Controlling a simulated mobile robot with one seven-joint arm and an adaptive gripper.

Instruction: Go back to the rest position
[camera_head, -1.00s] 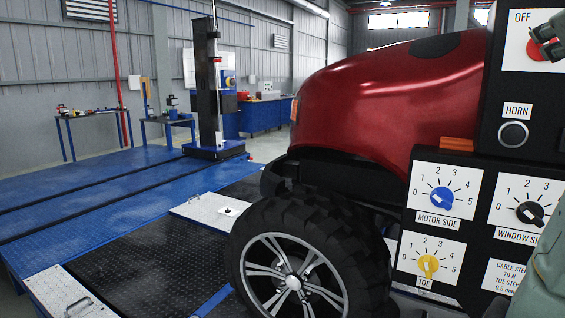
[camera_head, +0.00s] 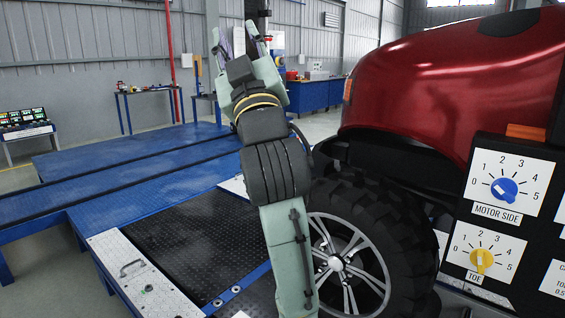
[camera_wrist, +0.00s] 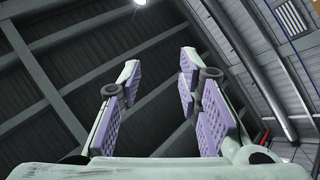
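My gripper (camera_head: 233,36) is raised and points up, in front of the far wall and left of the red vehicle. The gripper is open and empty. It is well clear of the black control panel (camera_head: 530,140) at the right edge. On the panel, the blue MOTOR SIDE knob (camera_head: 504,189) and the yellow TOE knob (camera_head: 482,260) show.
The red vehicle (camera_head: 450,85) with its large black tyre (camera_head: 395,235) stands behind and right of my arm. A blue platform (camera_head: 110,165) with black plates lies to the left. Small tables (camera_head: 150,93) stand near the back wall.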

